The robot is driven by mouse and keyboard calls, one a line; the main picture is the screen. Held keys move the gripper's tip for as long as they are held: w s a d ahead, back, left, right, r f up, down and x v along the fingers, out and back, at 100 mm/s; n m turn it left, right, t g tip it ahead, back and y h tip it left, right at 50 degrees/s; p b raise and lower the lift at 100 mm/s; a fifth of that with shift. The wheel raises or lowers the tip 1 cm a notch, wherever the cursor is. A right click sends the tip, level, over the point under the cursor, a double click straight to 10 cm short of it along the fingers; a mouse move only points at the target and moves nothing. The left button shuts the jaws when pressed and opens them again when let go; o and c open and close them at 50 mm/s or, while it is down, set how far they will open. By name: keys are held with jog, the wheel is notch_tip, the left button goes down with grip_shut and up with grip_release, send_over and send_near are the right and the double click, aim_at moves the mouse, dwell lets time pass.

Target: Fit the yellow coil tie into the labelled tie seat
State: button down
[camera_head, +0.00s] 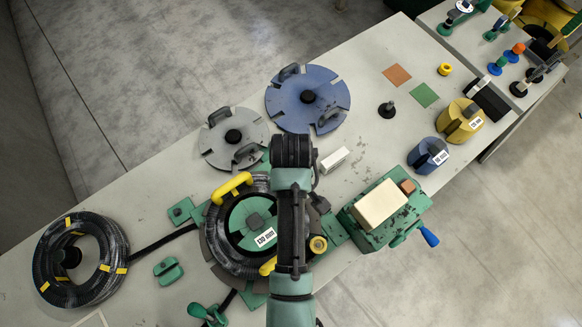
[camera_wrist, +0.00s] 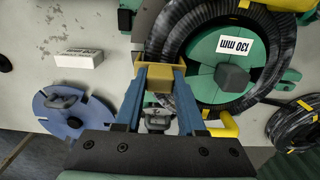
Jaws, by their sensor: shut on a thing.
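My gripper (camera_wrist: 161,76) is shut on the yellow coil tie (camera_wrist: 159,84) in the wrist view. The tie sits between the fingertips, beside the black hose coil (camera_wrist: 168,28) on the reel; I cannot tell if it touches the coil. In the head view my arm hides the gripper and the held tie. The coil (camera_head: 227,257) is around a green hub (camera_head: 252,215) labelled 130 mm, which also shows in the wrist view (camera_wrist: 205,65). I cannot make out the labelled tie seat with certainty. A white block with print (camera_wrist: 78,58) stands apart from the gripper.
Yellow handles (camera_head: 231,188) stick up at the reel. A blue disc (camera_head: 325,82) and a grey disc (camera_head: 215,145) lie behind it. A green crank box (camera_head: 385,228) stands to the right. A finished-looking coil with yellow bands (camera_head: 113,250) lies at left.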

jog(key=shift+f+b, duration=0.9)
jog(key=shift+f, duration=0.55)
jog(key=shift+c, duration=2.1)
grip_release()
jog(key=shift+r, duration=0.1)
jog(key=shift+r+p, duration=0.25)
jog(key=shift+p, duration=0.15)
jog(key=shift+r+p, duration=0.35)
jog(key=shift+r+p, duration=1.65)
jog(key=shift+p, duration=0.15)
